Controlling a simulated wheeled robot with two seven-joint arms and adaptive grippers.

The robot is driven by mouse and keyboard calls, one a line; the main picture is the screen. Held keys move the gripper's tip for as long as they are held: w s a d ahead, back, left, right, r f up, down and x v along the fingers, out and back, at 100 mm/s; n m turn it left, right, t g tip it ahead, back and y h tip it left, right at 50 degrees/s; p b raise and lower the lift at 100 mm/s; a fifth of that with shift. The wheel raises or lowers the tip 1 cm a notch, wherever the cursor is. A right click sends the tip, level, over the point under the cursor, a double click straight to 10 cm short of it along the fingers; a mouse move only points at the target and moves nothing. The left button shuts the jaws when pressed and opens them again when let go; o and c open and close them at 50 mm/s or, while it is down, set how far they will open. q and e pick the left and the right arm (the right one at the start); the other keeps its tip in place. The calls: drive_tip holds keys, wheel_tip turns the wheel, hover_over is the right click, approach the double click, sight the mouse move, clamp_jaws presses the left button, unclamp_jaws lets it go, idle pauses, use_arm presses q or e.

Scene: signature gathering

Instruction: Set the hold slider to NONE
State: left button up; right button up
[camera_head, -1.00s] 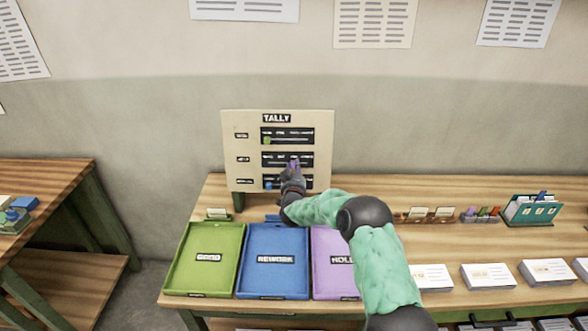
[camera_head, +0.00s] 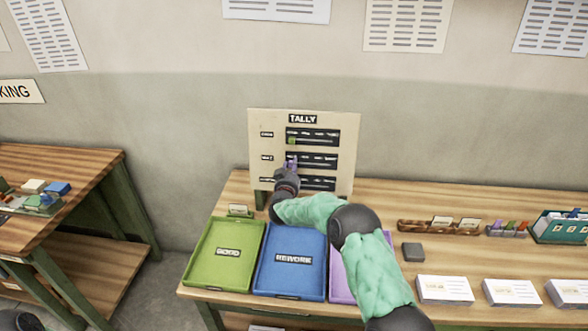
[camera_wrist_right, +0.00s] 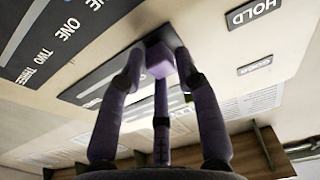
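The TALLY board (camera_head: 345,160) stands at the back of the table with three dark slider slots. The hold slider's purple knob (camera_head: 291,163) is at the left end of the middle slot (camera_head: 320,161). My right gripper (camera_head: 287,174) is at this knob, its fingers closed around it. In the right wrist view the purple knob (camera_wrist_right: 159,62) sits between the fingertips, beside the HOLD label (camera_wrist_right: 252,13). The middle slot's position words are mostly hidden there by the fingers. The upper slider's green knob (camera_head: 291,141) is at its left end.
A green GOOD tray (camera_head: 207,270), a blue REWORK tray (camera_head: 290,240) and a purple tray (camera_head: 340,288), partly behind my right arm, lie in front of the board. A dark block (camera_head: 413,252) and card stacks (camera_head: 444,290) lie to the right.

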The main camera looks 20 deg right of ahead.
drive_tip(key=shift+o, duration=0.3)
drive_tip(key=shift+w+a, duration=0.15)
drive_tip(key=shift+a, duration=0.3)
drive_tip(key=shift+a+f, duration=0.1)
drive_tip(key=shift+f, duration=0.15)
drive_tip(key=shift+r, duration=0.15)
drive_tip(key=shift+s+a, duration=0.15)
drive_tip(key=shift+s, duration=0.25)
drive_tip(key=v, duration=1.1)
drive_tip(key=shift+a, duration=0.1)
